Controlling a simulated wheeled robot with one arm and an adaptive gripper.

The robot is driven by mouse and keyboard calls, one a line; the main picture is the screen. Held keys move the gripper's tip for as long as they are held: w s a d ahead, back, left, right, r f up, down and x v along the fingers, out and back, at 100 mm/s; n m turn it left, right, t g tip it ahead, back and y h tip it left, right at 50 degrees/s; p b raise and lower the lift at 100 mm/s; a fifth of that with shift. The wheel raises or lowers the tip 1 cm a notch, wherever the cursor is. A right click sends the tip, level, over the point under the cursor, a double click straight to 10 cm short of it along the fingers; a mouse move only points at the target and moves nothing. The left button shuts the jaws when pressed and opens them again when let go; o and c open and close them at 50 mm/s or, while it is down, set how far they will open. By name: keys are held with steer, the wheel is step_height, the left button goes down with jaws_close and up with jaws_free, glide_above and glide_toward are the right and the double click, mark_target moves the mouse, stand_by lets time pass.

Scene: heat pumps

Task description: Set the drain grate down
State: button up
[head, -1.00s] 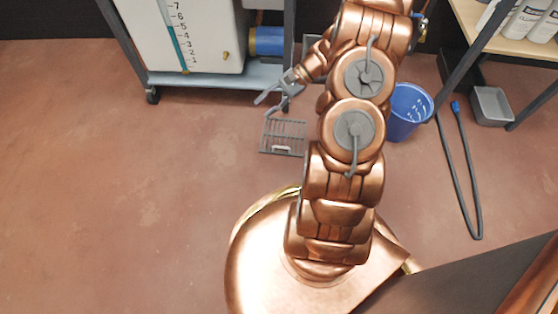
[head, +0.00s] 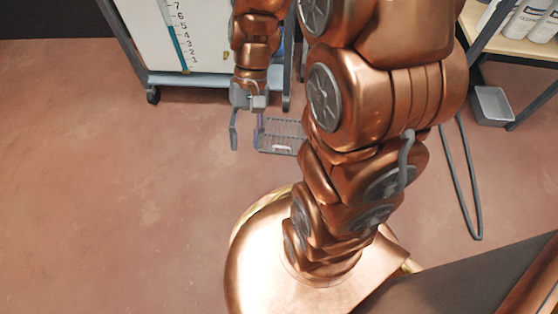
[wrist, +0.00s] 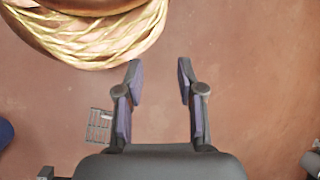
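The drain grate (head: 281,137), a grey slatted rectangle with a pale handle, lies on the floor just in front of the wheeled rack. In the head view my arm stands close to its right end. My gripper (head: 246,138) is open and empty, pointing down just left of the grate. The wrist view shows both fingers of my gripper (wrist: 159,72) spread apart with bare floor between them. The grate (wrist: 99,127) lies left of the left finger there, apart from it.
The wheeled rack (head: 205,79) carries a white tank with a level scale (head: 177,32). A grey tray (head: 491,105) and a dark hose loop (head: 476,205) lie right. A blue object (wrist: 5,132) shows at the wrist view's left edge. The left floor is clear.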

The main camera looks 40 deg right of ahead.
steer(key=s+r+n+h, duration=0.3)
steer(key=s+n+h, duration=0.1)
steer(key=s, duration=0.7)
steer(key=shift+d+r+t+h, duration=0.15)
steer(key=shift+d+t+h, duration=0.25)
steer(key=shift+r, duration=0.1)
